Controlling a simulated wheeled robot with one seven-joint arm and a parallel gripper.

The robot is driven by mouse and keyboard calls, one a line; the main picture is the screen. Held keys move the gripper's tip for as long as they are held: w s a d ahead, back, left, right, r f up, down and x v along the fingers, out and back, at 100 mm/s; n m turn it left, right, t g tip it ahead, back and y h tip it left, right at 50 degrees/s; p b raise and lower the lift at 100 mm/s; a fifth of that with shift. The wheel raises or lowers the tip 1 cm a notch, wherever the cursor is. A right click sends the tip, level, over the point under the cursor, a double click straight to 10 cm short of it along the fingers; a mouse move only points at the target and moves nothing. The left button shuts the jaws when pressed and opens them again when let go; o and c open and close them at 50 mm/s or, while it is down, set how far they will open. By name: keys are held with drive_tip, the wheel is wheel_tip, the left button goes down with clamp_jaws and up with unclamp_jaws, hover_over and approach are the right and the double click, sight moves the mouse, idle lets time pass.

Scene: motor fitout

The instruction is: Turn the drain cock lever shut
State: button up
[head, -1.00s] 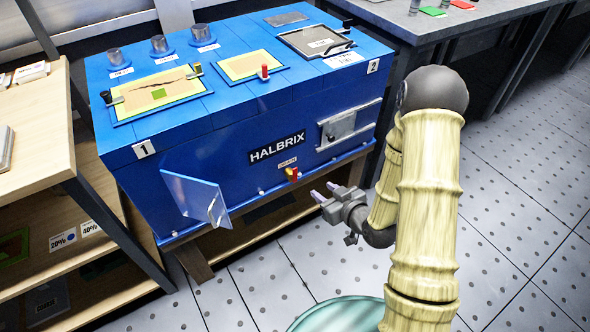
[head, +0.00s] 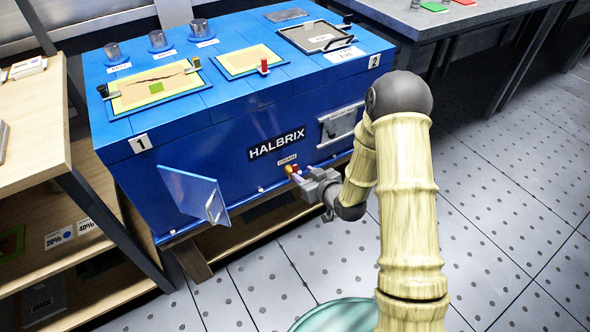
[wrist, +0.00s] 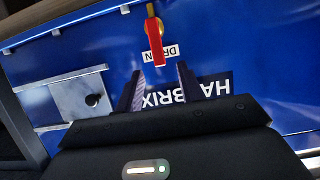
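The drain cock has a red lever (wrist: 156,42) on a yellow, brass-like body (wrist: 150,10). It sits low on the front of the blue HALBRIX cabinet (head: 230,145), by the DRAIN label (head: 287,159). In the wrist view the picture is upside down, and the lever runs from the body across the label. My gripper (wrist: 160,68) is open and empty, its two fingers apart. The lever's free end lies just beyond the fingertips, roughly in line with the gap. In the head view my gripper (head: 302,178) partly hides the lever; contact cannot be told.
An open blue door panel (head: 196,195) juts from the cabinet front, left of the cock. A metal latch plate (head: 340,124) is to the right. A wooden shelf (head: 35,120) stands at left and a grey table (head: 470,30) at back right. Floor at right is clear.

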sight(296, 168)
drive_tip(key=b+x, duration=0.1)
drive_tip(key=x, duration=0.6)
drive_tip(key=shift+d, duration=0.1)
clamp_jaws()
